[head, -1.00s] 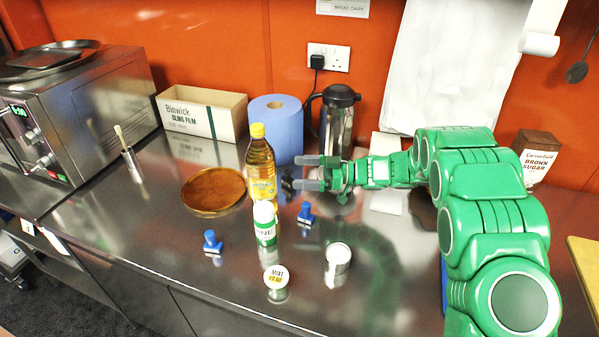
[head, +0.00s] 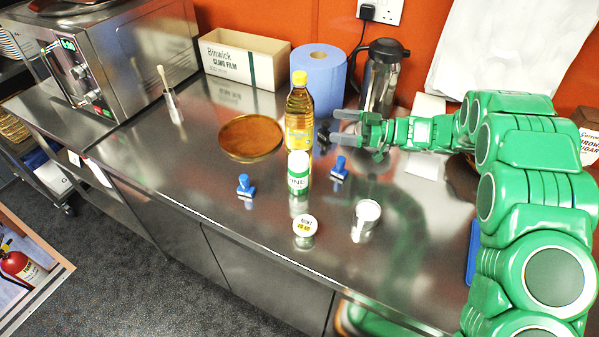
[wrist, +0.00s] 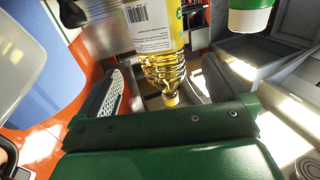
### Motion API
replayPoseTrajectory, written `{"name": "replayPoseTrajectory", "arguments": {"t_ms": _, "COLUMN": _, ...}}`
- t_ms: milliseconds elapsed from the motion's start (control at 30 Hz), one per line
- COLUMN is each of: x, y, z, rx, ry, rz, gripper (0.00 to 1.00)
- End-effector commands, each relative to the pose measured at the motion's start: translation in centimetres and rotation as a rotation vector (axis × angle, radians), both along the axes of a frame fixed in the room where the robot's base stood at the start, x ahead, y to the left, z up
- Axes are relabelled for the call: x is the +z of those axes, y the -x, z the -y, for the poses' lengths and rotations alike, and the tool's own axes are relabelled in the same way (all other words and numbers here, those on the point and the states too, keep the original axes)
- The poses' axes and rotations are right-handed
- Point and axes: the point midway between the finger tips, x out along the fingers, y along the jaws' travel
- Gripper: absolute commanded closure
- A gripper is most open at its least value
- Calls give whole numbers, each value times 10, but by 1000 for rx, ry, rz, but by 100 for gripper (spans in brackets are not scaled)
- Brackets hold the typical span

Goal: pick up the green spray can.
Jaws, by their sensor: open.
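The green spray can (head: 298,180), a white and green cylinder with dark lettering, stands upright on the steel counter in front of the oil bottle. A white and green piece, likely the can, shows at the top right of the wrist view (wrist: 250,16), cut off by the edge. My gripper (head: 332,127) is open and empty, behind and to the right of the can, with its fingers pointing left at the oil bottle. In the wrist view my gripper (wrist: 163,88) has its fingers apart, with the bottle seen beyond them, not the can.
The yellow-capped oil bottle (head: 299,112) stands close beside my fingertips. Blue-handled stamps (head: 245,187) (head: 339,170), a mint tin (head: 305,228) and a pale-topped tin (head: 366,216) stand around the can. A brown round tray (head: 250,138) lies left; the counter's front left is clear.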

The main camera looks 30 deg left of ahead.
Motion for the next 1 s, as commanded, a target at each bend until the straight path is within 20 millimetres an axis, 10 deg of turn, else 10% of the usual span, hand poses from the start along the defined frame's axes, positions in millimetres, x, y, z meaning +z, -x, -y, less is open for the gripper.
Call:
{"name": "replayPoseTrajectory", "arguments": {"t_ms": 767, "x": 1, "y": 0, "z": 0, "rx": 0, "ry": 0, "rz": 1, "gripper": 11}}
{"name": "replayPoseTrajectory", "arguments": {"t_ms": 1000, "x": 32, "y": 0, "z": 1, "rx": 0, "ry": 1, "rz": 4, "gripper": 11}}
